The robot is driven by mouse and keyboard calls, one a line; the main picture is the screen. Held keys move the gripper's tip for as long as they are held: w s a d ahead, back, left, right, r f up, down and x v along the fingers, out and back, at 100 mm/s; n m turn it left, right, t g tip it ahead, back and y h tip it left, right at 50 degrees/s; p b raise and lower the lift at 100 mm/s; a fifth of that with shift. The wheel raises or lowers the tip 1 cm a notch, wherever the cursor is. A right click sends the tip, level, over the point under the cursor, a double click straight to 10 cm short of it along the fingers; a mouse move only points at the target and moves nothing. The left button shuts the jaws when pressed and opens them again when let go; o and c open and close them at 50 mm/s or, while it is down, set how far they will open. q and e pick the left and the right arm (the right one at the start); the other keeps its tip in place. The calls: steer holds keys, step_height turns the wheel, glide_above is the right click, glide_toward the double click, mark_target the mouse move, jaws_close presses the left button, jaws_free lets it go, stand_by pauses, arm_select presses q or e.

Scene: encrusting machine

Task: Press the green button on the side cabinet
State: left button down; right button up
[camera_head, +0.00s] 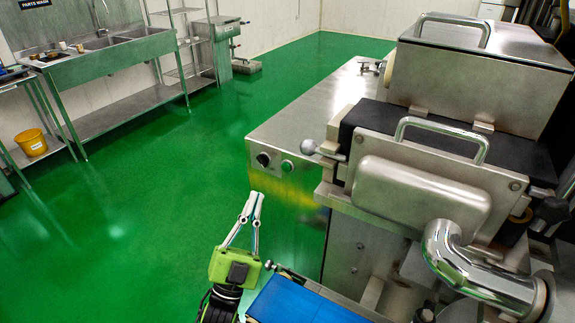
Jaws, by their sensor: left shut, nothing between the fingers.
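The green button (287,167) sits on the front face of the steel side cabinet (262,200), near its top edge. A dark round knob (263,160) is just left of it on the same face. My left gripper (257,196) comes up from the bottom of the view, green-bodied with pale fingers. Its fingers are shut with nothing between them, and the tips show below and left of the button. The tips look apart from the button in the picture; the exact depth gap is hard to tell. My right gripper is not in view.
The encrusting machine (420,185) with handles and a bent chrome pipe (465,265) fills the right side. A blue conveyor belt (300,303) lies at bottom centre. A sink bench (105,55) and a yellow bucket (31,142) stand at left. The green floor between is clear.

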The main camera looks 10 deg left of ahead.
mark_target(286, 168)
arm_select(q)
steer(key=w+d+b, duration=0.3)
steer(key=w+b, duration=0.1)
steer(key=w, duration=0.4)
steer(key=shift+w+d+y, duration=0.2)
steer(key=shift+y, duration=0.1)
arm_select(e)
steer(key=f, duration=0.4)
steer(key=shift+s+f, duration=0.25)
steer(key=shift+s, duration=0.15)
arm_select(q)
steer(key=shift+b, duration=0.3)
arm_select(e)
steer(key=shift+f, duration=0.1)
arm_select(q)
steer(key=shift+w+d, duration=0.15)
steer(key=shift+w, duration=0.25)
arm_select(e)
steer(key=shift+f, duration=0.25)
